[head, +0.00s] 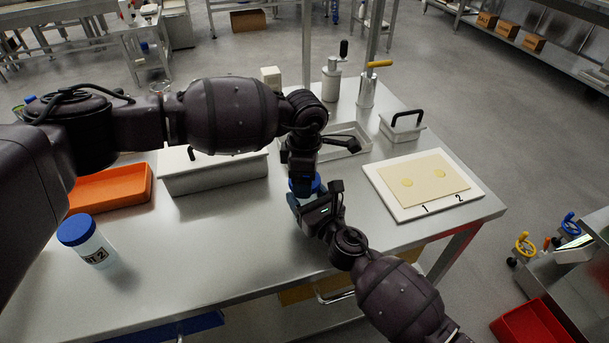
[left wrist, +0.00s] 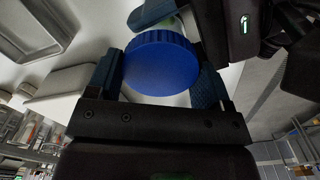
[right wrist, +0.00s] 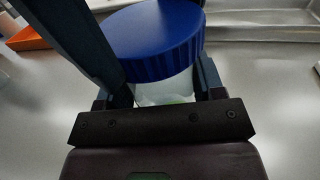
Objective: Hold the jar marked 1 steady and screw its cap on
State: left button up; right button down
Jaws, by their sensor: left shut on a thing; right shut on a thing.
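A jar with a pale, see-through body (right wrist: 165,90) and a ribbed blue cap (left wrist: 160,64) stands upright near the middle of the steel table. My right gripper (head: 312,206) is shut on the jar's body from the front; its fingers flank the body just below the cap in the right wrist view. My left gripper (head: 303,178) reaches down from above and is shut on the blue cap, with a finger on either side in the left wrist view. The cap sits on the jar's mouth; how tightly cannot be told. The jar's number is hidden.
A second capped jar (head: 94,250), marked 2, stands at the front left. An orange tray (head: 112,188) and a lidded steel container (head: 215,178) lie behind it. A white board (head: 395,205) with a pasta sheet is at the right. The front middle of the table is clear.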

pick_arm(q)
jog(key=m, duration=1)
jog(key=shift+m, duration=0.3)
jog(key=o, duration=1)
jog(key=shift+r, duration=2.25)
jog(key=shift+c, duration=0.3)
